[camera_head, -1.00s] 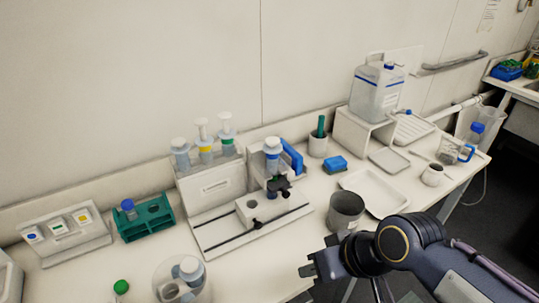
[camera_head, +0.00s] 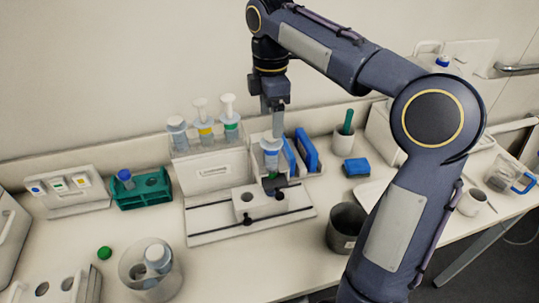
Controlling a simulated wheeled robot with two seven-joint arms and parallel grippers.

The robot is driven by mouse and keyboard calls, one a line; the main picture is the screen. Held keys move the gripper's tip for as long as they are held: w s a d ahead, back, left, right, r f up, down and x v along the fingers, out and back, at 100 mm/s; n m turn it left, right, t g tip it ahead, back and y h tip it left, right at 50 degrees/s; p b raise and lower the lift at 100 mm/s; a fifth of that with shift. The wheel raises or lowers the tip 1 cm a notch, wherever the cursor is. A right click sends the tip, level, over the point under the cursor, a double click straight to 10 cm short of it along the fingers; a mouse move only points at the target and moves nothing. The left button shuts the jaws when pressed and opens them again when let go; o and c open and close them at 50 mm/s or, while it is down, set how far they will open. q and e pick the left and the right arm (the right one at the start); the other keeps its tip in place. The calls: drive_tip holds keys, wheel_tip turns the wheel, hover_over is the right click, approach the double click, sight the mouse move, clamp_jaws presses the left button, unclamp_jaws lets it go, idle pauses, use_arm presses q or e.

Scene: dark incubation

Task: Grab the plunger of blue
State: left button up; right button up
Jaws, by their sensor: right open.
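My right gripper (camera_head: 273,130) points straight down just over the plunger top. Its jaws are open; I cannot tell whether the fingers are around the plunger or only above it. Two other syringes, one with a yellow band (camera_head: 204,122) and one with a green band (camera_head: 230,122), stand in the white rack to the left. My left gripper is out of view.
The white rack (camera_head: 213,171) stands close on the left, and blue upright pieces (camera_head: 306,150) close on the right. A green tube rack (camera_head: 142,190), a clear jar (camera_head: 150,272) and a grey beaker (camera_head: 345,228) stand around. My right arm covers the bench's right part.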

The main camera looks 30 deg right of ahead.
sight(271, 155)
drive_tip(key=f, duration=0.5)
drive_tip(key=shift+s+f, duration=0.2)
drive_tip(key=shift+f, duration=0.1)
drive_tip(key=c, duration=1.3)
drive_tip(key=shift+r, duration=0.1)
